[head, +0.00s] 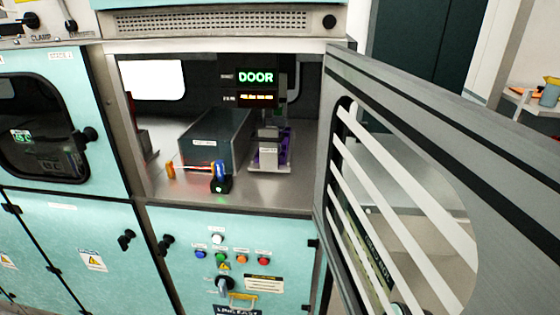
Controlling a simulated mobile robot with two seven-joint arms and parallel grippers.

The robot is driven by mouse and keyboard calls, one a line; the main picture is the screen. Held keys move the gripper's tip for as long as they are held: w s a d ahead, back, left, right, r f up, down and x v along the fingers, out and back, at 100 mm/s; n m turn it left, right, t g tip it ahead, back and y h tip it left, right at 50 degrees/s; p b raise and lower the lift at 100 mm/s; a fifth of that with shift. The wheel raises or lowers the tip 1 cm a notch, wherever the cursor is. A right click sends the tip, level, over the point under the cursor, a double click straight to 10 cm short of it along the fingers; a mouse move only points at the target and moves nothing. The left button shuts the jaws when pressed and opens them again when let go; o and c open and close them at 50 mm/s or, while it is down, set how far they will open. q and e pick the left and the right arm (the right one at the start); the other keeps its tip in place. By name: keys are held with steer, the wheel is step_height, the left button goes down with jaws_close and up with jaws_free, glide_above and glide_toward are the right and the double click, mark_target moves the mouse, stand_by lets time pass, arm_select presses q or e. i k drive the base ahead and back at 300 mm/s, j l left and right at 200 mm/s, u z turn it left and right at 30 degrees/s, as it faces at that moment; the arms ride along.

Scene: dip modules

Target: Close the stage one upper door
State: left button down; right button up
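The upper door (355,165) of the middle cabinet stands wide open, hinged at the opening's right edge and swung out toward me on the right. Its inner face is grey, with a rounded window crossed by pale stripes. The cabinet opening (222,203) is uncovered. Inside, a display (256,77) reads "DOOR" in green. I cannot read a stage label on this door, and its outer face and handle are not clearly seen. Neither of my grippers shows in the head view.
Inside are a dark bin (216,140), a purple-and-grey fixture (270,150) and a blue-and-orange tool (219,170). A closed teal door (100,165) with a black knob is on the left. Buttons (218,239) are on the panel below. A side table (530,98) stands far right.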

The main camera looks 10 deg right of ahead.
mark_target(505, 173)
steer(key=k+l+u, duration=0.15)
steer(key=l, duration=0.25)
steer(key=k+l+u, duration=0.1)
steer(key=l, duration=0.25)
steer(key=k+l+u, duration=0.15)
steer(key=l, duration=0.25)
steer(key=k+l+u, duration=0.1)
steer(key=l, duration=0.25)
steer(key=k, duration=0.1)
